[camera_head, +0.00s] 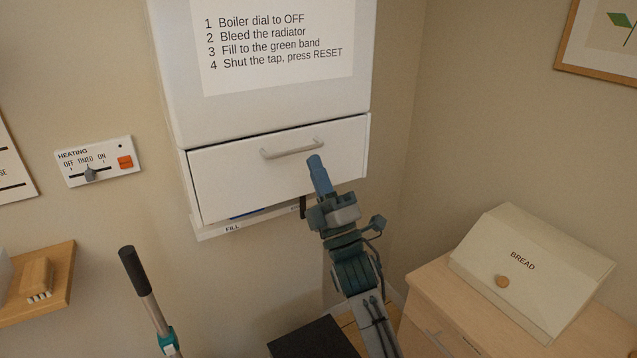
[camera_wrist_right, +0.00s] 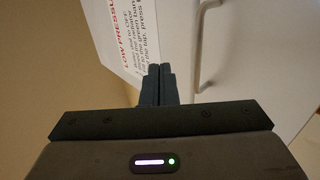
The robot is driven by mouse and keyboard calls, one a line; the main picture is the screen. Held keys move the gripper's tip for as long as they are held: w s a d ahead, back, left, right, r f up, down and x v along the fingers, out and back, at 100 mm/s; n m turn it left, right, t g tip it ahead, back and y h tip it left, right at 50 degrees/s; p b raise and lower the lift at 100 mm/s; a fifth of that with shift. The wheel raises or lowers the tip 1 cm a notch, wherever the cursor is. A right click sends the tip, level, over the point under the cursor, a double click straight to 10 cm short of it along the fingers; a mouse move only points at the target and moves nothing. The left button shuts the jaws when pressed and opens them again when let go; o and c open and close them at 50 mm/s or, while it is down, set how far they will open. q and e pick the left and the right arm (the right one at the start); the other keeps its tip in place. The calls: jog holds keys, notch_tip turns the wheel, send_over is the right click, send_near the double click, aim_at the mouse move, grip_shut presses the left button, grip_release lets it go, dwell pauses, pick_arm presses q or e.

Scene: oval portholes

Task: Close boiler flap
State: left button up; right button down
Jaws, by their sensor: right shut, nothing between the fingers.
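The boiler flap (camera_head: 235,180) is a white panel with a grey bar handle (camera_head: 292,148) at the bottom of the white boiler (camera_head: 180,85). It hangs down over most of its opening; a gap shows under its lower edge, above a strip marked FILL (camera_head: 232,229). My right gripper (camera_head: 315,162) is shut and empty, its fingers in front of the flap just below the handle's right end. Whether they touch it I cannot tell. In the right wrist view the shut blue fingers (camera_wrist_right: 158,85) are beside the handle (camera_wrist_right: 205,45). My left gripper is not in view.
A cream bread box (camera_head: 530,265) stands on a wooden cabinet (camera_head: 430,310) at the right. A black-handled pole (camera_head: 135,275) stands at lower left, near a wooden shelf (camera_head: 55,285). A heating control (camera_head: 95,162) is on the left wall.

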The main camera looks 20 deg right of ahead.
pick_arm(q)
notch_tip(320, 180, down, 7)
jog(key=b, duration=0.6)
pick_arm(e)
jog(key=s+d+f, duration=0.1)
jog(key=s+f, duration=0.1)
jog(key=s, duration=0.7)
